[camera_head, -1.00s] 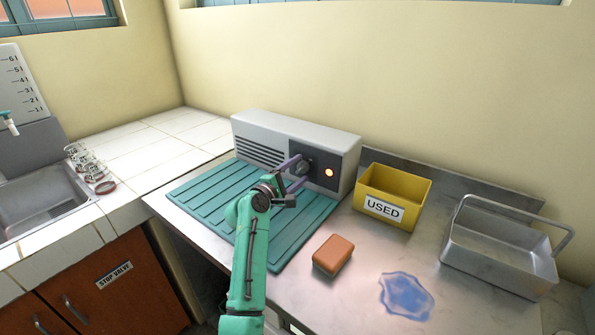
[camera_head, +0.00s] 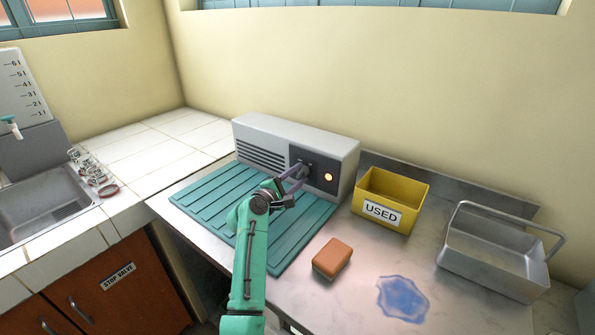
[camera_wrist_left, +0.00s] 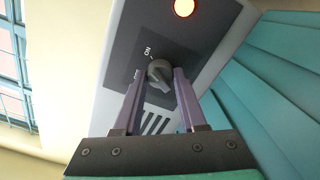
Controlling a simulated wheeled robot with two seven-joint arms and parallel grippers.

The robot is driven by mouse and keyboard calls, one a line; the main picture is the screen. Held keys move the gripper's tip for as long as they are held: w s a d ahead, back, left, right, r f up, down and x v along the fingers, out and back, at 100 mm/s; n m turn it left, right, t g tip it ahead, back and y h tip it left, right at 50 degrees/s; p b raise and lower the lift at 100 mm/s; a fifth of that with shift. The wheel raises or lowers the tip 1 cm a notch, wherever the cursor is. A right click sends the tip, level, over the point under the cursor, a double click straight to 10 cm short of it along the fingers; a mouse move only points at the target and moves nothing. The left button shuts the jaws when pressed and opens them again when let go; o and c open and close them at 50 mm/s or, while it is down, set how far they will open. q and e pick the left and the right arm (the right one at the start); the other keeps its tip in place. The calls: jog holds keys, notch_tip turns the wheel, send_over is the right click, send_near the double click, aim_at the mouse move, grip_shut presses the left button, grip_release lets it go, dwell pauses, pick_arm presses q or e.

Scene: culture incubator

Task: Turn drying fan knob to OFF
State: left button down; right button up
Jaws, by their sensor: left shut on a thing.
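The drying fan (camera_head: 270,132) is a light grey box with a slatted vent and a dark control panel, standing at the back of the teal ridged mat. Its dark grey knob (camera_wrist_left: 159,71) sits on the panel. An "ON" mark shows beside it in the left wrist view; a second mark is partly covered by a finger. I cannot tell surely where the knob points. The orange lamp (camera_head: 328,177) on the panel is lit; it also shows in the left wrist view (camera_wrist_left: 184,7). My left gripper (camera_head: 301,170) is shut on the knob, one purple finger on each side.
The teal mat (camera_head: 215,195) lies under my left arm. An orange-brown block (camera_head: 332,256), a blue puddle (camera_head: 403,298), a yellow "USED" bin (camera_head: 405,186) and a metal basket (camera_head: 490,262) are to the right. A sink (camera_head: 40,205) is at the left.

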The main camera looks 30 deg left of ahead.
pick_arm(q)
jog(key=n+p, duration=0.6)
jog(key=p, duration=0.1)
jog(key=shift+r, duration=0.2)
jog(key=n+p, duration=0.2)
jog(key=n, duration=0.1)
jog(key=shift+f+n+p, duration=0.1)
jog(key=shift+n+p, duration=0.2)
jog(key=shift+p, duration=0.05)
jog(key=shift+f+n+p, duration=0.1)
jog(key=shift+n+p, duration=0.7)
jog(key=shift+n, duration=0.4)
jog(key=shift+c, duration=2.4)
grip_release()
